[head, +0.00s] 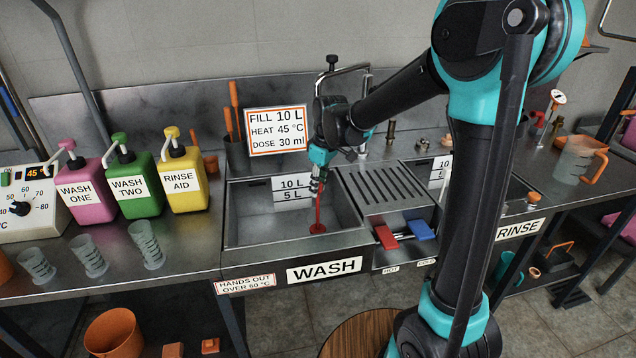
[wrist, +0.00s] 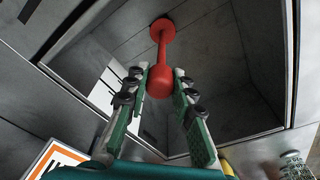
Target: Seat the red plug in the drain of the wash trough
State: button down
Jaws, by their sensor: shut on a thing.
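The red plug (head: 317,213) hangs upright below my gripper (head: 319,187), inside the wash trough (head: 240,212). It has a round knob, a thin stem and a wide disc. In the wrist view my gripper (wrist: 161,78) is shut on the knob of the red plug (wrist: 163,50), with one finger on each side. The disc is at the far end of the stem, close to the trough's floor in the head view. I cannot tell whether it touches the floor. The drain is not visible in either view.
A ribbed drainboard (head: 378,188) lies right of the trough, with a red paddle (head: 385,237) and a blue paddle (head: 419,230) at its front. A faucet (head: 366,100) stands behind. A sign (head: 277,130) and several dispensers (head: 138,183) stand left. The trough's left part is empty.

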jog(key=shift+f, duration=0.55)
dwell(0.4)
jog(key=c, duration=1.2)
grip_release()
notch_tip(320, 180, up, 12)
jog(key=d, duration=0.1)
jog(key=shift+s+d, duration=0.3)
jog(key=shift+s, duration=0.1)
jog(key=shift+f, duration=0.1)
